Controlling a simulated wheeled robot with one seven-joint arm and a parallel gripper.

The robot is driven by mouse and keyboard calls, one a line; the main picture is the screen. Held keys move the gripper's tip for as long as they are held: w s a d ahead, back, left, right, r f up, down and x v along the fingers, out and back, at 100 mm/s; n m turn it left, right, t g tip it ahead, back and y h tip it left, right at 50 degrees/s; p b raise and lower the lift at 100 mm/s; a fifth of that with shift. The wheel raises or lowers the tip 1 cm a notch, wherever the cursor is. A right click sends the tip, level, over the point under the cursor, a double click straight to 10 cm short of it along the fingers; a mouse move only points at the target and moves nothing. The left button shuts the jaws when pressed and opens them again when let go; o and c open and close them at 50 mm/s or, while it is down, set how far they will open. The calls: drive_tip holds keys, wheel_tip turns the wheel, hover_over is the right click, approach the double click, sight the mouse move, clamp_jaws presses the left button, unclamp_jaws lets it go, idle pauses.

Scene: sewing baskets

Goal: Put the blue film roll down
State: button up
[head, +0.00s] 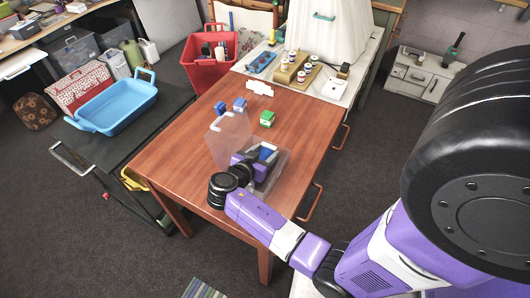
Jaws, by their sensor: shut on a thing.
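My gripper (258,161) is low over the wooden table, at a clear, see-through box (283,168) with its lid (228,135) standing open at the left. It is shut on a small blue thing, the blue film roll (267,152), which shows at the fingers. My wrist hides part of the box and of the roll. The roll appears to be within the box's outline; whether it touches the bottom cannot be told. Two other small blue boxes, one on the left (220,108) and one on the right (240,104), and a green one (267,118) stand farther back.
A white piece (260,88) lies at the back of the wooden table (185,150). A red basket (202,72) and a blue tray (118,105) stand to the left. Jars on wooden stands (293,75) are behind. The table's left part is clear.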

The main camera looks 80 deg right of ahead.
drive_tip(key=shift+f, duration=0.15)
drive_tip(key=o, duration=1.5)
drive_tip(key=shift+o, duration=0.2)
drive_tip(key=shift+r, duration=0.25)
drive_tip(key=b+v, duration=0.1)
drive_tip(key=v, duration=1.1)
drive_tip(key=shift+a+f, duration=0.1)
drive_tip(key=shift+f, duration=0.05)
